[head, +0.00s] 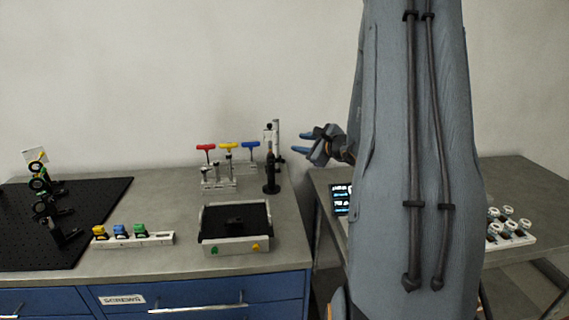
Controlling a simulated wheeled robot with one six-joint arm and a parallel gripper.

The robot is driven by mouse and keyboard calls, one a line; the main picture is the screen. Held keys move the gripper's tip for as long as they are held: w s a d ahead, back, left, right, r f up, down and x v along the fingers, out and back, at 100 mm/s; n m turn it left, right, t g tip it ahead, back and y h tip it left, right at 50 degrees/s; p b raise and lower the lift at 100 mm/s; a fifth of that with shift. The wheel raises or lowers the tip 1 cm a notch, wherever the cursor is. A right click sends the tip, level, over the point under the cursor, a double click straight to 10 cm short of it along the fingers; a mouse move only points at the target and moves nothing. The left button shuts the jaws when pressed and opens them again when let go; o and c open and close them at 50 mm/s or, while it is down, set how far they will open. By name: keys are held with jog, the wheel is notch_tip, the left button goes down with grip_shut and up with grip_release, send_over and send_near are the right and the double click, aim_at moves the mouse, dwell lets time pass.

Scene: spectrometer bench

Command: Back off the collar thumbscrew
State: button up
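A dark post assembly (271,174) stands upright on a round base near the bench's right rear corner, with a taller light post (276,135) close behind it. The collar thumbscrew is too small to make out; I cannot tell which post carries it. My gripper (298,142) is to the right of these posts at about the height of their upper part. Its two blue fingers point left and are spread apart with nothing between them. The gripper appears apart from the posts. My arm hides part of the scene on the right.
Red, yellow and blue T-handled drivers (228,145) stand in a rack left of the posts. A black-topped tray (210,247) sits in front. A white strip (163,239) holds coloured knobs. Optical mounts stand on the black breadboard (105,197). A gap separates the bench from the right table (515,170).

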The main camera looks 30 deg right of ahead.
jog(key=b, duration=0.9)
send_near(284, 161)
jog(key=shift+p+x, duration=1.1)
jog(key=shift+x, duration=3)
jog(key=shift+a, duration=0.1)
grip_shut()
